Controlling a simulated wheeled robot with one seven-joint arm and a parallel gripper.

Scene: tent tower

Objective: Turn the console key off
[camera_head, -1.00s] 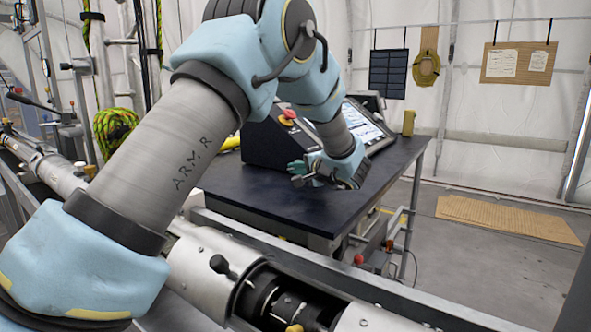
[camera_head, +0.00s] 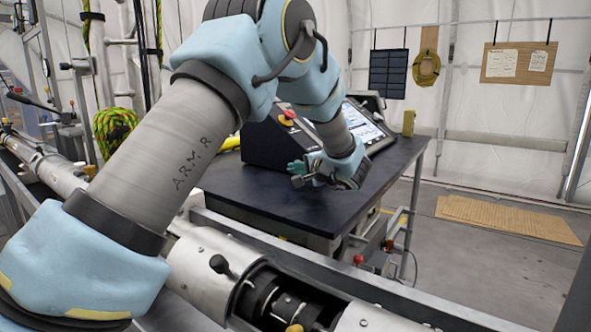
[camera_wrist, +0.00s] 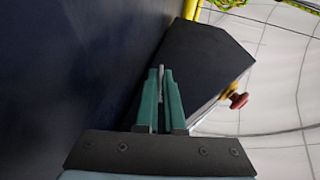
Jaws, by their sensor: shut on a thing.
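The console (camera_head: 262,148) is a dark box with a sloped screen, standing on the dark table. Its dark side also shows in the wrist view (camera_wrist: 200,62). My gripper (camera_head: 294,166) is low in front of the console, just above the table. In the wrist view my gripper's green fingers (camera_wrist: 160,80) are closed together around a thin grey piece, which looks like the key (camera_wrist: 161,72). The key's lock and its angle cannot be made out. In the head view my gripper and wrist hide the key.
A red stop button (camera_head: 289,115) sits on the console; it also shows in the wrist view (camera_wrist: 239,100). The screen (camera_head: 366,125) stands right of my wrist. The dark tabletop (camera_head: 290,208) is clear in front. A metal rail with cylinders (camera_head: 205,265) lies nearer.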

